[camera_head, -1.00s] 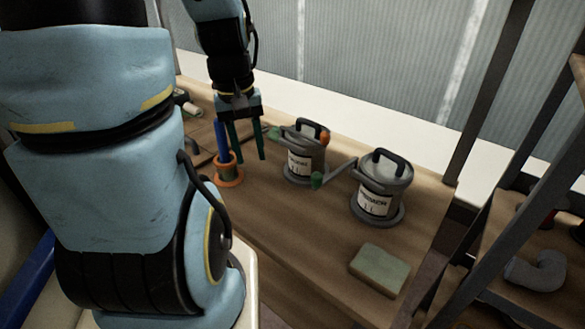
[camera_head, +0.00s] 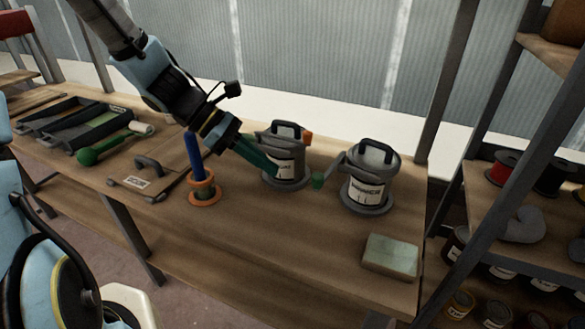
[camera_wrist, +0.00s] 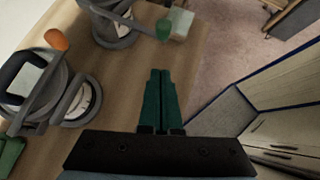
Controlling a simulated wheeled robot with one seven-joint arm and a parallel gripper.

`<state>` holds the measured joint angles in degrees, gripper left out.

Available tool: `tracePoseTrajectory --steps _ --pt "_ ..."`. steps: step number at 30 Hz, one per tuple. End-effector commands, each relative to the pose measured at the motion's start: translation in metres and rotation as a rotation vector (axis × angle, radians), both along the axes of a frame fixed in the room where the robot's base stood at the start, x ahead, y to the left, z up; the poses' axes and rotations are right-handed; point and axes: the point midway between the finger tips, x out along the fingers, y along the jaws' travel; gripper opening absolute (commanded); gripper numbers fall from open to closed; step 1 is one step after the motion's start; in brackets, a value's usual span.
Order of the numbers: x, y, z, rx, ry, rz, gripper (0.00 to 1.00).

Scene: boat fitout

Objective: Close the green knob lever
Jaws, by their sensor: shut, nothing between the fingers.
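The green knob (camera_head: 318,181) sits at the end of a grey lever (camera_head: 332,165) that sticks out leftward from the right-hand grey can (camera_head: 366,185). In the wrist view the green knob (camera_wrist: 163,29) is ahead of my fingertips, with its lever (camera_wrist: 120,17) running left to a can (camera_wrist: 113,35). My gripper (camera_head: 277,168) is shut and empty, its green fingers in front of the left-hand can (camera_head: 290,158) and left of the green knob, apart from it. The fingers also show in the wrist view (camera_wrist: 160,73). The left-hand can has an orange knob (camera_head: 308,136).
A pale green block (camera_head: 391,256) lies near the bench's right end. Trays (camera_head: 85,124) and a green-handled roller (camera_head: 90,156) lie at left. A shelf rack (camera_head: 490,215) stands right.

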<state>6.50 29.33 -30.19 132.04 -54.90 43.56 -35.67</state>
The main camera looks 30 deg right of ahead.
Motion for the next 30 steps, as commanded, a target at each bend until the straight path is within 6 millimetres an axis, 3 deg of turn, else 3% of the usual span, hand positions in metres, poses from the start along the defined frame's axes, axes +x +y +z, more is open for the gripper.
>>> tracePoseTrajectory --steps 4,12,30 --pt "-0.017 -0.017 -0.019 0.003 0.006 -0.003 0.00" --pt "-0.036 -0.041 -0.012 0.001 -0.002 -0.002 0.00" --pt "-0.034 -0.045 -0.013 0.002 -0.003 0.015 0.00"
